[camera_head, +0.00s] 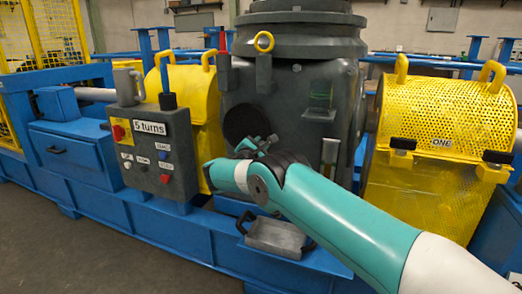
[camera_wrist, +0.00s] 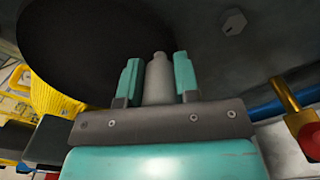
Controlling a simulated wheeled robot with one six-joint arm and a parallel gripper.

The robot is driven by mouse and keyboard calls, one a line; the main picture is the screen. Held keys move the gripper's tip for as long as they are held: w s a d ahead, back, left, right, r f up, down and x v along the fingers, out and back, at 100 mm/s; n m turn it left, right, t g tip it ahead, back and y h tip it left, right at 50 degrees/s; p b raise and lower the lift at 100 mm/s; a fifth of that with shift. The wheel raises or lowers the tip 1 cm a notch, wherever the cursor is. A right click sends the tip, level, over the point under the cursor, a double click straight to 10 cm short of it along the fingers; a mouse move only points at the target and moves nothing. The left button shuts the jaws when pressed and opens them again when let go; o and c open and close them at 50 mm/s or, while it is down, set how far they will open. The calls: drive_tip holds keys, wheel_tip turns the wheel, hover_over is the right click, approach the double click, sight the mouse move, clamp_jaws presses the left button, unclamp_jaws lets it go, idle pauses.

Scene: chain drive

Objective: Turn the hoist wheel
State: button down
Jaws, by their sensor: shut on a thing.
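In the head view my gripper (camera_head: 254,143) is at the front of the dark grey housing (camera_head: 290,100), by a dark round area (camera_head: 240,119). I cannot tell if this area is an opening or a wheel's face. In the wrist view my gripper (camera_wrist: 158,82) has its two teal fingers shut on a grey peg (camera_wrist: 158,80) with a narrower tip. The dark round area (camera_wrist: 95,45) lies behind and left of the peg. What the peg joins is hidden. I cannot make out a hoist wheel for certain.
A control box (camera_head: 155,155) labelled "5 turns" stands left of my gripper. Yellow perforated guards flank the housing, the right one (camera_head: 440,120) marked "ONE". A grey tray (camera_head: 275,237) sits below my arm. In the wrist view a red knob (camera_wrist: 310,136) is at the right edge.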

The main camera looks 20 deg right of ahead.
drive_tip(key=shift+a+f+m, duration=0.1)
drive_tip(key=shift+f+m, duration=0.2)
drive_tip(key=shift+f, duration=0.15)
drive_tip(key=c, duration=0.9)
unclamp_jaws()
drive_tip(key=shift+c, duration=0.2)
drive_tip(key=shift+o, duration=0.5)
drive_tip(key=shift+r, duration=0.15)
drive_tip(key=p+v, duration=0.2)
drive_tip(key=v, duration=1.5)
drive_tip(key=shift+s+a, duration=0.15)
drive_tip(key=shift+a, duration=0.05)
